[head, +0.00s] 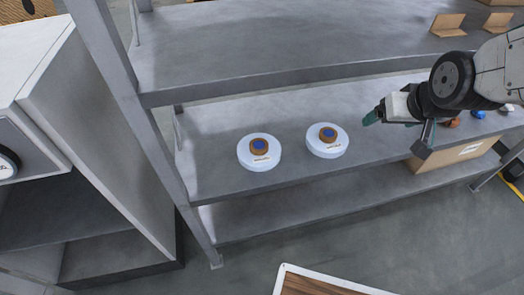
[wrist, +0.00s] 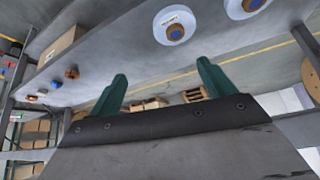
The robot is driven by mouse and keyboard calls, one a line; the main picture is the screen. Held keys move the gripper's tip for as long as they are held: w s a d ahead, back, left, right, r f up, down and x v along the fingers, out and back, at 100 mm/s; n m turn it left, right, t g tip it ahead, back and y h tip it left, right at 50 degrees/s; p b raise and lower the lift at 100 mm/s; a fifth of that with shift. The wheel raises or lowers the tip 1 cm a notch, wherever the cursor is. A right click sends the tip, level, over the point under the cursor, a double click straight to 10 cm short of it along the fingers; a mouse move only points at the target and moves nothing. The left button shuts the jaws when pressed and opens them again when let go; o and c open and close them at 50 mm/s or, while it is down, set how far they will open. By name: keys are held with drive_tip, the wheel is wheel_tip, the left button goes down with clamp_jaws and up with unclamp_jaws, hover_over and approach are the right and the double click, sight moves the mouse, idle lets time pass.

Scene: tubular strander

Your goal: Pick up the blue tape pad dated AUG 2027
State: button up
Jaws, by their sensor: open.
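Two round pale blue-white pads, each with a brown ring and a blue centre, lie flat on the middle shelf (head: 215,182). The left pad (head: 250,160) and the right pad (head: 325,149) are a short gap apart in the head view. Each has a small label, too small to read, so I cannot tell which says AUG 2027. Both also show at the top of the wrist view, one whole (wrist: 166,36) and one cut off by the edge (wrist: 236,11). My gripper (head: 371,117) is open and empty, to the right of the right pad. Its green fingers (wrist: 163,86) are apart.
The upper shelf (head: 230,45) overhangs the back of the middle shelf. A shelf post (head: 120,90) stands left of the pads. Small coloured items, including a blue one (head: 478,114), lie far right. A cardboard box (head: 455,155) sits on the lower shelf.

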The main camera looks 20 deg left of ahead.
drive_tip(key=w+a+f+n+t+y, duration=0.1)
drive_tip(key=w+a+f, duration=0.3)
drive_tip(key=a+f, duration=0.3)
drive_tip(key=n+t+y, duration=0.4)
drive_tip(key=y, duration=0.3)
approach(259, 146)
drive_tip(key=shift+w+a+r, duration=0.15)
drive_tip(key=shift+w+a, duration=0.05)
drive_tip(key=shift+w, duration=0.2)
drive_tip(key=x, duration=0.7)
drive_tip(key=shift+w+a+f, duration=0.15)
drive_tip(key=shift+f, duration=0.15)
drive_tip(key=c, duration=1.2)
